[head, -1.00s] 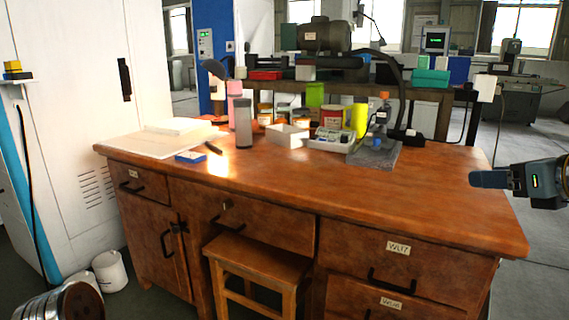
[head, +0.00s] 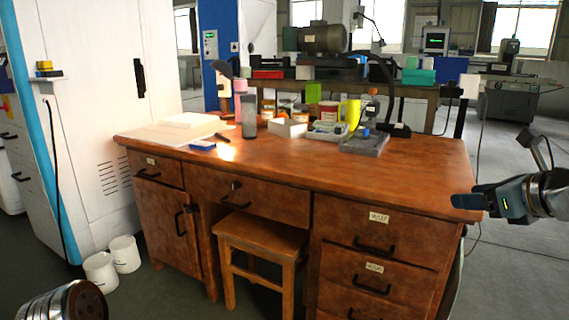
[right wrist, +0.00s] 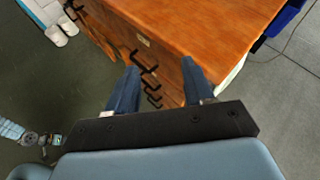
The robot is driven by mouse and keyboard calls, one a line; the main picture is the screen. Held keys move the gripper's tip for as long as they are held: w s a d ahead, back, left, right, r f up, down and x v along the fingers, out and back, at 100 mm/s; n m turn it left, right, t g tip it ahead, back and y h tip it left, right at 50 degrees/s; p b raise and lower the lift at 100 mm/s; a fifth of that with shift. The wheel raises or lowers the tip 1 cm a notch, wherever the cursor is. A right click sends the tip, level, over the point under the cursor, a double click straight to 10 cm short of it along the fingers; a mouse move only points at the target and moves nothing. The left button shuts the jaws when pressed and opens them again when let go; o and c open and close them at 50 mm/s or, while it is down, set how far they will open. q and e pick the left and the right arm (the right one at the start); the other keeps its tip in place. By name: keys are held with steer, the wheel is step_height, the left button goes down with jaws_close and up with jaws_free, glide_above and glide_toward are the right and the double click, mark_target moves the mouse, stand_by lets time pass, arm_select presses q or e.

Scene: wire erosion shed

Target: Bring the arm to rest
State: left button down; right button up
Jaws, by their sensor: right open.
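My right gripper (head: 467,202) is at the right of the head view, in front of the desk's right end. In the right wrist view its two dark blue fingers (right wrist: 160,82) stand apart with nothing between them. Beyond them I see the drawer handles and top of the wooden desk (right wrist: 215,28). In the head view the wooden desk (head: 330,180) fills the middle. A round metal part of my own body shows at the bottom left of the head view. My left gripper does not show.
A yellow-green jug (head: 349,113), a grey cylinder (head: 249,118) and a grey tray (head: 365,143) stand on the desk. A wooden stool (head: 262,236) is partly under it. White buckets (head: 101,271) stand on the floor at left. The grey floor at right is open.

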steer(key=w+a+f+n+g+p, duration=0.1)
steer(key=w+a+f+n, duration=0.15)
steer(key=f, duration=0.45)
steer(key=w+a+f+n+g, duration=0.1)
steer(key=w+f+n+g, duration=0.2)
steer(key=f, duration=0.5)
steer(key=a+f+n+g+p, duration=0.1)
steer(key=a+f+n, duration=0.2)
steer(key=f, duration=0.5)
steer(key=s+a+f+n+g+p, duration=0.1)
steer(key=a+f+n, duration=0.2)
steer(key=f, duration=0.4)
steer(key=a+f+n+g+p, duration=0.1)
steer(key=a+f+n, duration=0.25)
steer(key=f, duration=0.45)
steer(key=s+a+f+n+g+p, duration=0.1)
steer(key=s+a+f+n+g, duration=0.1)
steer(key=s+a+f+n, duration=0.5)
steer(key=s+a+f+n+g+y+p, duration=0.1)
steer(key=s+a+f+n+g, duration=0.1)
steer(key=s+a+f+n, duration=0.4)
steer(key=s+f+n, duration=0.1)
steer(key=s+f, duration=0.3)
steer(key=s, duration=0.4)
steer(key=shift+s+a+n, duration=0.15)
steer(key=shift+a+n, duration=0.25)
